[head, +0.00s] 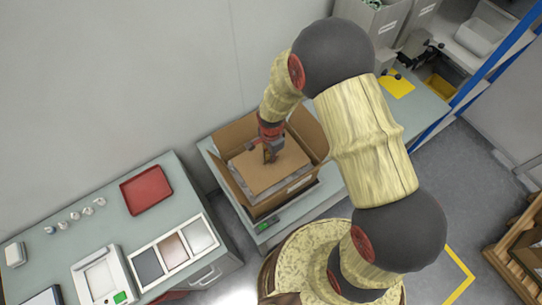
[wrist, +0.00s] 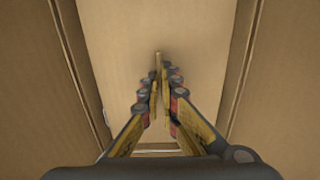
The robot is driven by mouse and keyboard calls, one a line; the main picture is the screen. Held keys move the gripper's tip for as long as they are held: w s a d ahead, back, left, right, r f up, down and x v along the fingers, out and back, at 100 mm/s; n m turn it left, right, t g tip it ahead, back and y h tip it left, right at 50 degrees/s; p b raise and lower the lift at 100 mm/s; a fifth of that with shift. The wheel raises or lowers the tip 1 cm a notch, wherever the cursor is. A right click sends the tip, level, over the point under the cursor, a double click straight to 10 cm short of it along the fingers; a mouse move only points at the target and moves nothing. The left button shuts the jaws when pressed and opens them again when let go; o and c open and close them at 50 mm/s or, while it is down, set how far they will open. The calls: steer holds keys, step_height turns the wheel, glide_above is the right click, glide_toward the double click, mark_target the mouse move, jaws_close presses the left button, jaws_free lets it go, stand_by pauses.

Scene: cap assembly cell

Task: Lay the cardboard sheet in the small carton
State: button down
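The small carton (head: 263,203) stands open with its flaps spread, and its side walls (wrist: 75,75) also show in the wrist view. The cardboard sheet (head: 283,177) lies roughly flat within the carton's opening; in the wrist view the sheet (wrist: 205,45) fills the space between the walls. My gripper (head: 270,157) is over the middle of the sheet, pointing down. In the wrist view my gripper (wrist: 159,85) has its fingers close together on a thin upright tan tab at the sheet's middle. Whether the sheet rests on anything below is hidden.
The carton stands on a grey platform with a green display (head: 263,227). Left of it a bench carries a red tray (head: 146,190), a three-part panel (head: 173,250) and several small caps. Grey bins (head: 378,22) stand at the back right, beside a yellow item (head: 397,86).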

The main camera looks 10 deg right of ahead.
steer(key=c, duration=2.3)
jaws_free()
steer(key=o, duration=0.3)
steer(key=shift+o, duration=0.2)
